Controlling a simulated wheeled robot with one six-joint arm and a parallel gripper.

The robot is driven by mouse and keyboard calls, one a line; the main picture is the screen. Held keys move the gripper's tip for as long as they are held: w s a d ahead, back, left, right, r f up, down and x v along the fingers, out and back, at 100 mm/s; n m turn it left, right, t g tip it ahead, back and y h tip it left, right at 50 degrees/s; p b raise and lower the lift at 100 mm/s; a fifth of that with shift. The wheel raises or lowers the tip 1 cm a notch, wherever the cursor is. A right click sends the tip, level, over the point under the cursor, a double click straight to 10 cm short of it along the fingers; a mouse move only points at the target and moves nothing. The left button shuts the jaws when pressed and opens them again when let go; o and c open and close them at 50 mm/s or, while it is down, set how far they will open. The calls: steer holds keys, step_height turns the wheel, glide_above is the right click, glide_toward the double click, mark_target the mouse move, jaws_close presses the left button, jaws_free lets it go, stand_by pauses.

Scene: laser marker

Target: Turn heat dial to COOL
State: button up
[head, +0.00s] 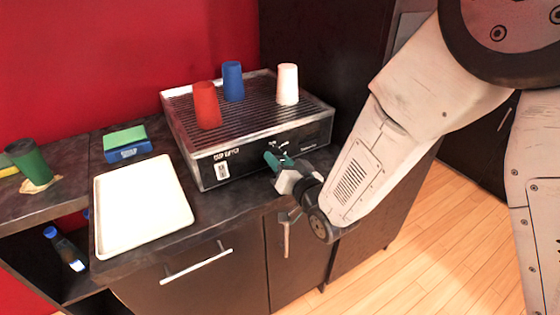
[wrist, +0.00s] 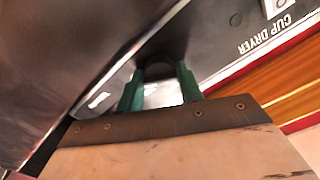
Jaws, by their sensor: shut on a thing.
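The cup dryer (head: 205,180) is a dark box with a ribbed metal top, standing on the counter. Its front panel faces me and carries a CUP DRYER label, which also shows upside down in the wrist view (wrist: 268,34). My gripper (head: 273,160) is at the right part of that panel. In the wrist view its two green fingers (wrist: 158,82) are shut on the round black heat dial (wrist: 158,66), one finger on each side. In the head view the gripper hides the dial. The dial's pointer and the COOL mark cannot be read.
A red cup (head: 207,106), a blue cup (head: 233,82) and a white cup (head: 288,85) stand upside down on the dryer. A white tray (head: 140,205) lies left of it. Drawer handles project below the counter.

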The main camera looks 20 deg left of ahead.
steer(key=n, duration=1)
steer(key=shift+w, duration=0.1)
stand_by(0.5)
